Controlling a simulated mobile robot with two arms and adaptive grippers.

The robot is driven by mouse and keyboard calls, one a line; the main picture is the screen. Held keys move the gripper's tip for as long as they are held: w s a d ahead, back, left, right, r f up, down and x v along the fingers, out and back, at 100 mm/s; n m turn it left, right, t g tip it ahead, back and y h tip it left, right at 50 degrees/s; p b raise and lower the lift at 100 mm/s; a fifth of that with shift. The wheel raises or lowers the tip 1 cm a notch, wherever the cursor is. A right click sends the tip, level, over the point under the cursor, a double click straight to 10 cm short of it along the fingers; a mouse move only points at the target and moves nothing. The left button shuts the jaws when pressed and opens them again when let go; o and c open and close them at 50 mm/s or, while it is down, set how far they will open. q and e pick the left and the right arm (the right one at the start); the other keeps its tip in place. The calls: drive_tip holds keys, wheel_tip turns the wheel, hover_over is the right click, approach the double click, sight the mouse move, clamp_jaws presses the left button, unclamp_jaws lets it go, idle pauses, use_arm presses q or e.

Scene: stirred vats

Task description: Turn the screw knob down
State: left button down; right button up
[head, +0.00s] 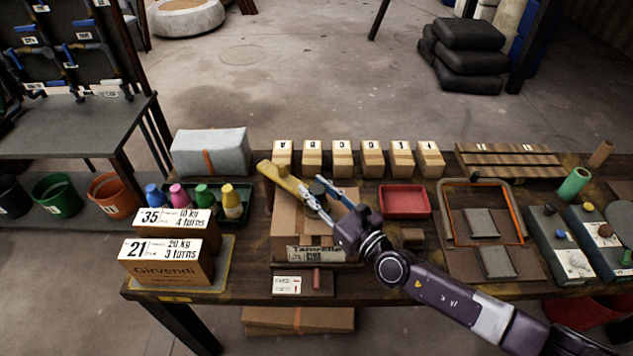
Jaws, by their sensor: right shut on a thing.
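The dark round screw knob (317,187) sits above an open-looking cardboard box (290,222) in the middle of the table. A yellow bar (280,178) slants beside the knob over the box. My right gripper (312,190) reaches in from the lower right, with its blue-and-grey fingers around the knob, shut on it. The fingers partly hide the knob and the bar's lower end. How far down the knob sits cannot be told. My left gripper is not in view.
Cards reading 10 kg, 4 turns and 20 kg, 3 turns stand on boxes (168,268) at left. Coloured bottles (232,204) stand behind them. A red tray (404,201) and control panels (565,248) lie to the right. Lettered blocks (342,158) line the back.

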drive_tip(key=shift+r, duration=0.1)
idle(0.3)
drive_tip(key=o, duration=1.2)
drive_tip(key=v, duration=1.2)
